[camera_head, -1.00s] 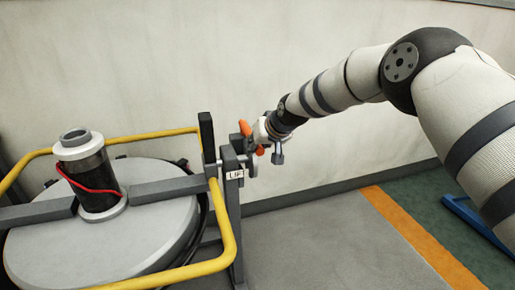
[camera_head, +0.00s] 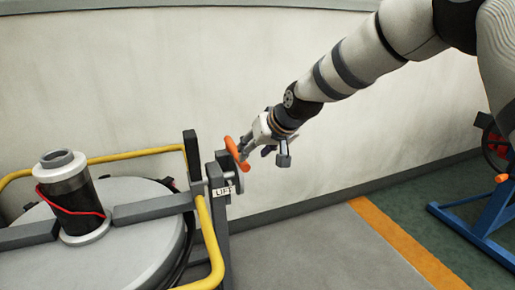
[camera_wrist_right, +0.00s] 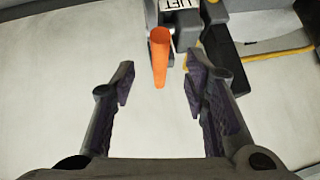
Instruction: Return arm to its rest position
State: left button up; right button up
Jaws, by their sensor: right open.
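My right arm (camera_head: 350,62) reaches in from the upper right in the head view. Its gripper (camera_head: 252,143) is just right of an orange handle (camera_head: 236,152) on the post marked LIFT. In the right wrist view the gripper (camera_wrist_right: 160,95) is open, with its two dark finger pads apart and nothing held between them. Whether a finger touches the handle cannot be told from the head view. My left gripper is not in view.
A round grey tank lid (camera_head: 130,245) with a dark cylinder (camera_head: 72,198) and yellow rails (camera_head: 207,240) stands at the left. A pale wall (camera_head: 180,70) runs behind. A blue frame (camera_head: 480,225) stands at the right. The grey floor (camera_head: 320,250) is clear.

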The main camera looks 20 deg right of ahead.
jog(key=shift+v, duration=1.05)
jog(key=s+a+f+g+p, duration=0.3)
jog(key=s+f+g, duration=0.2)
jog(key=s+f, duration=1.6)
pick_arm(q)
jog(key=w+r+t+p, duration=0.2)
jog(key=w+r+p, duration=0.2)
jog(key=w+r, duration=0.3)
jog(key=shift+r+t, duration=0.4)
pick_arm(e)
jog(key=s+f+g, duration=0.2)
jog(key=s, duration=1.5)
jog(key=s+f+n+g+h, duration=0.1)
jog(key=s+f+g, duration=0.1)
jog(key=s, duration=1.6)
jog(key=shift+g, duration=0.8)
jog(key=shift+d+f, duration=0.1)
jog(key=shift+f, duration=0.05)
